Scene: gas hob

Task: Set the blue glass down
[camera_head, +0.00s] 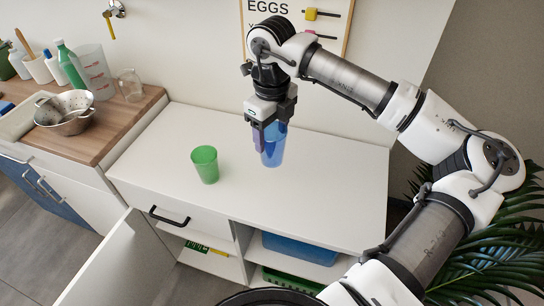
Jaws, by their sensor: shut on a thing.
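The blue glass (273,152) is translucent and upright, in the middle of the head view. My gripper (268,122) comes down from above and is shut on the glass's upper part, so its rim is partly hidden by the fingers. The glass is over the white cabinet top (330,200). I cannot tell whether its base touches the surface.
A green cup (205,165) stands on the cabinet top left of the blue glass. Free surface lies to the right and in front. A wooden counter (120,130) at left holds a metal colander (66,112) and bottles. An open cabinet door (120,262) juts out at front left.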

